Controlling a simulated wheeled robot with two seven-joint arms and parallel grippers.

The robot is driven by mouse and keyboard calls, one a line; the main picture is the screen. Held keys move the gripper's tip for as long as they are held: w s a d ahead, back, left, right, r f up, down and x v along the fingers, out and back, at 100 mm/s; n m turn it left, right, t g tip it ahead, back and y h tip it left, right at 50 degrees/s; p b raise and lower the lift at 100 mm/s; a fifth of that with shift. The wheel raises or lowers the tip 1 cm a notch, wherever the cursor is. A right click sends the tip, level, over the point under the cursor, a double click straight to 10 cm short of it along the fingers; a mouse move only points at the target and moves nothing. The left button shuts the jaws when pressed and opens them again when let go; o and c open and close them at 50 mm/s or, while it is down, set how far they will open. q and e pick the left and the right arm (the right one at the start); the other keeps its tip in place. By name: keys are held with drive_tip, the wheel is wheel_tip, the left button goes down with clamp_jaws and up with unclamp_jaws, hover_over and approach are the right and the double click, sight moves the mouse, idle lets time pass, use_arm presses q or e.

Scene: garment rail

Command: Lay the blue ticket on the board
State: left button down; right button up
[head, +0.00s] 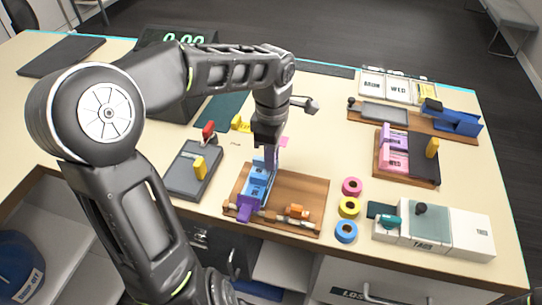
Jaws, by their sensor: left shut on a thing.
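The wooden board (300,187) lies near the front edge of the table, left of the tape rolls. The blue ticket (257,175) shows over the left part of the board. My left gripper (270,160) points down from above and is shut on the blue ticket, at its far right side. The gripper hides part of the ticket, and I cannot tell whether the ticket touches the board. A purple piece (245,208) and an orange piece (297,211) sit along the board's front edge. My right gripper is not in view.
Pink, yellow (349,207) and blue tape rolls stand right of the board. A grey device with a yellow part (199,169) is to its left. A white-and-green unit (432,231) and a rack with pink tickets (394,158) stand to the right.

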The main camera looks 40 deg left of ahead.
use_arm(q)
drive_tip(key=shift+f+b, duration=0.2)
drive_tip(key=shift+b, duration=0.4)
idle(1.2)
idle(0.4)
drive_tip(key=c, duration=0.8)
unclamp_jaws()
drive_tip(key=shift+c, duration=0.2)
drive_tip(key=shift+r+p, duration=1.65)
drive_tip(key=shift+r, duration=0.9)
drive_tip(key=shift+r, duration=0.1)
drive_tip(key=shift+r+p, duration=1.7)
drive_tip(key=shift+r, duration=0.7)
